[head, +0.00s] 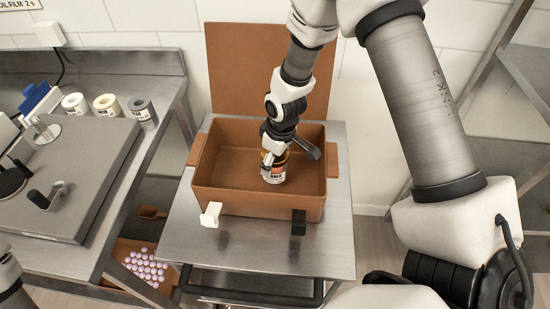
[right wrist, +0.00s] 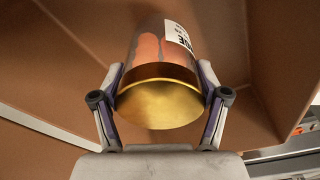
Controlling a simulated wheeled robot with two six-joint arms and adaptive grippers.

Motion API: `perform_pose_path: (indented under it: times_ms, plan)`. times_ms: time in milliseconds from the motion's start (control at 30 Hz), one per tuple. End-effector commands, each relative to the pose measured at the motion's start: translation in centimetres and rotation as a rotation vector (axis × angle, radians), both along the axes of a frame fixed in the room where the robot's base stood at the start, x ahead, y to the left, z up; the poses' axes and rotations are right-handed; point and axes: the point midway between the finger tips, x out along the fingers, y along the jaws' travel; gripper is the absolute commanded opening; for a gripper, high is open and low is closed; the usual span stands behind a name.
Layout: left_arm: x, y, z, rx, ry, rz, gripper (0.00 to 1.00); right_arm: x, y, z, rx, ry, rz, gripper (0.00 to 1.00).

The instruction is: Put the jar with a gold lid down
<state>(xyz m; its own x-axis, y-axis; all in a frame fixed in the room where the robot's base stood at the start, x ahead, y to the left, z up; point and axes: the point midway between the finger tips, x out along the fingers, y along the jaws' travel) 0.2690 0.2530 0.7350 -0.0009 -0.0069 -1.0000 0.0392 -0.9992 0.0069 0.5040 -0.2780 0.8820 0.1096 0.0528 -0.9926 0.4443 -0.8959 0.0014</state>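The jar with a gold lid (head: 273,172) is inside the brown box (head: 258,202), a little right of its middle. It looks about upright. Its base seems at or near the box floor, but I cannot tell if it touches. My right gripper (head: 276,148) reaches down into the box from above and is shut on the jar at its lid. In the right wrist view, the gold lid (right wrist: 158,98) sits between the two fingers, with the jar's label beyond it. My left gripper is not in view; only a bit of my left arm shows at the lower left corner.
The box stands on a steel table (head: 185,240), its lid (head: 235,70) raised behind. A steel bench (head: 90,180) with several small containers is at left. A tray of pink pieces (head: 146,266) lies lower left.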

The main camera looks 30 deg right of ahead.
Motion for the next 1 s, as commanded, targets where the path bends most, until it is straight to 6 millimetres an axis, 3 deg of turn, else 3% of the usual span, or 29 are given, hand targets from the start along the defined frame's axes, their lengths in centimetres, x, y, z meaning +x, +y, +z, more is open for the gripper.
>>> perform_pose_path:
  times_ms: [33, 67, 467, 567, 633, 900, 1000]
  plan:
    - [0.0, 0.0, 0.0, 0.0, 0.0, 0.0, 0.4, 0.0, 0.0, 0.0, 0.0, 0.0, 0.0, 0.88]
    - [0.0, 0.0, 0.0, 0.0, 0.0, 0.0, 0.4, 0.0, 0.0, 0.0, 0.0, 0.0, 0.0, 0.99]
    - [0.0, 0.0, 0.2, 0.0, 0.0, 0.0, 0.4, 0.0, 0.0, 0.4, 0.0, 0.0, 0.0, 0.99]
    - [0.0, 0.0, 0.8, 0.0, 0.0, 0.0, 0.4, 0.1, 0.0, 1.8, 0.0, -0.002, 0.0, 0.99]
    - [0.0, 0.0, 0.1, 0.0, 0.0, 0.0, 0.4, 0.0, -0.1, 2.9, 0.0, -0.005, 0.0, 0.99]
    - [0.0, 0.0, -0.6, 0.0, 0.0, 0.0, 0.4, -0.8, -0.5, 10.1, 0.0, -0.007, 0.0, 0.99]
    - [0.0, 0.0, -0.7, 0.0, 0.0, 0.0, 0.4, -1.1, -0.6, 11.9, 0.0, -0.003, 0.0, 0.99]
